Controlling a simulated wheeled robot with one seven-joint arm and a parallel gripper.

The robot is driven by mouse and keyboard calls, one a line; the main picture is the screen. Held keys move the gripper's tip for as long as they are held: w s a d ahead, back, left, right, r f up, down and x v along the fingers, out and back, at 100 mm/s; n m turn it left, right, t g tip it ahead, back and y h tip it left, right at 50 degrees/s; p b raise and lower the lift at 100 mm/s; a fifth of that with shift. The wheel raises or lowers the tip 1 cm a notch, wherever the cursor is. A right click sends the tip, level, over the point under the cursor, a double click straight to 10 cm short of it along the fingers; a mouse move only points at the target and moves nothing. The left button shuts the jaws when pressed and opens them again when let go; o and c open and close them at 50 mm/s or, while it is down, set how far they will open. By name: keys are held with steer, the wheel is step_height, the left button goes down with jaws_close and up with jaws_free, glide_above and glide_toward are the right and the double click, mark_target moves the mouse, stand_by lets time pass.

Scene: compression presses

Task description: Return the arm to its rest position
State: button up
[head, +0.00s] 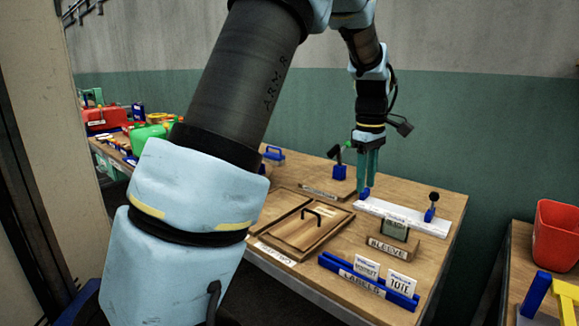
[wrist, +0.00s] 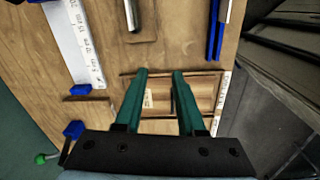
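My arm reaches across the head view, its near links large in the left and middle. My gripper (head: 367,183) points down over the far part of the wooden table, close to the white ruler strip (head: 425,218). In the wrist view its two teal fingers (wrist: 160,73) stand apart with nothing between them. A shallow wooden tray (wrist: 204,80) shows below and beyond the fingers. I cannot tell the exact height of the fingertips above the table.
The table holds a handled wooden lid (head: 298,237), a sleeve block (head: 393,247), a blue label holder (head: 368,283) and a blue-based, green-knobbed device (head: 339,171). A red bin (head: 556,236) stands at right. A beige post (head: 45,130) is at left.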

steer(key=s+a+f+m, duration=0.2)
steer(key=s+a+m, duration=0.1)
steer(key=a, duration=0.6)
steer(key=s+a+f+m+t, duration=0.1)
steer(key=s+a+f+m, duration=0.1)
steer(key=s+a, duration=0.3)
steer(key=s+a+f+m, duration=0.3)
steer(key=s+a, duration=0.1)
steer(key=a, duration=1)
steer(key=shift+s+f+m, duration=0.2)
steer(key=shift+s+m, duration=0.1)
steer(key=shift+s, duration=0.05)
